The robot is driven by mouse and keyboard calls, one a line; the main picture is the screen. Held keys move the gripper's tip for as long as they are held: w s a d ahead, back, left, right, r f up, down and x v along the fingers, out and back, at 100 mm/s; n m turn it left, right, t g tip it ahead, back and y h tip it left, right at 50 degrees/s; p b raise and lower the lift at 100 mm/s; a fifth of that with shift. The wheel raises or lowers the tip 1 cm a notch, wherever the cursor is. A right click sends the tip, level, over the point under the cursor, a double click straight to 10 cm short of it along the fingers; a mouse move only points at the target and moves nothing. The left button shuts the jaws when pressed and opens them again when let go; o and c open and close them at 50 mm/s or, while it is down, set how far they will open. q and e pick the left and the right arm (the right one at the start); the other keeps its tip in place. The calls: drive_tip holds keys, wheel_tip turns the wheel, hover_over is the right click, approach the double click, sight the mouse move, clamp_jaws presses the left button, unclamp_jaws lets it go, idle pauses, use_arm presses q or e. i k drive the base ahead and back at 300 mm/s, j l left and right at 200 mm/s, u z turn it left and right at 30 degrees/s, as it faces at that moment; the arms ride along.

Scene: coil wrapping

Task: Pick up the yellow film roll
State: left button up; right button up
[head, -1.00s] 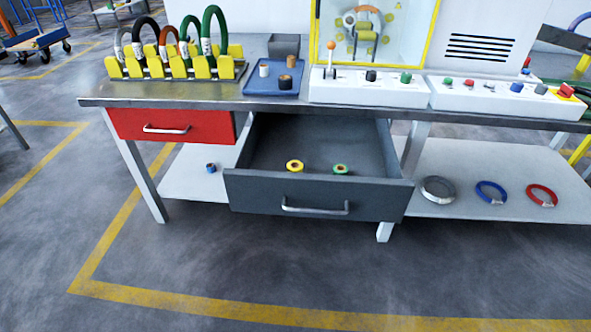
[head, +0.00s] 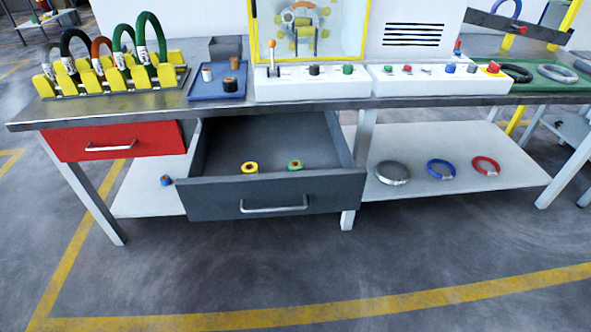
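The yellow film roll (head: 250,168) lies in the open grey drawer (head: 254,195), near its front wall and left of the middle. A green film roll (head: 295,165) lies to its right in the same drawer, apart from it. Neither of my grippers shows in the head view, and nothing is seen touching the yellow roll.
The workbench (head: 120,107) stands ahead, with a shut red drawer (head: 112,142) left of the open one. A blue tray (head: 200,95) and control boxes (head: 312,88) stand on top. A blue roll (head: 166,181) and several coils lie on the lower shelf (head: 450,195). The floor in front is clear.

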sight(249, 167)
drive_tip(key=i+l+u, duration=0.1)
drive_tip(key=u, duration=0.35)
drive_tip(key=l+u, duration=0.2)
drive_tip(key=u, duration=0.2)
drive_tip(key=i+l+u, duration=0.1)
drive_tip(key=u, duration=0.35)
drive_tip(key=l+u, duration=0.25)
drive_tip(key=u, duration=0.15)
drive_tip(key=l+u, duration=0.15)
drive_tip(key=u, duration=0.3)
drive_tip(key=k+l+u, duration=0.1)
drive_tip(key=l, duration=0.3)
drive_tip(key=k+l+u, duration=0.15)
drive_tip(key=l, duration=0.2)
drive_tip(key=k+l+u, duration=0.1)
drive_tip(key=l, duration=0.25)
drive_tip(key=k+l+u, duration=0.1)
drive_tip(key=l, duration=0.25)
drive_tip(key=k+l+u, duration=0.15)
drive_tip(key=k+l, duration=0.1)
drive_tip(key=l, duration=0.1)
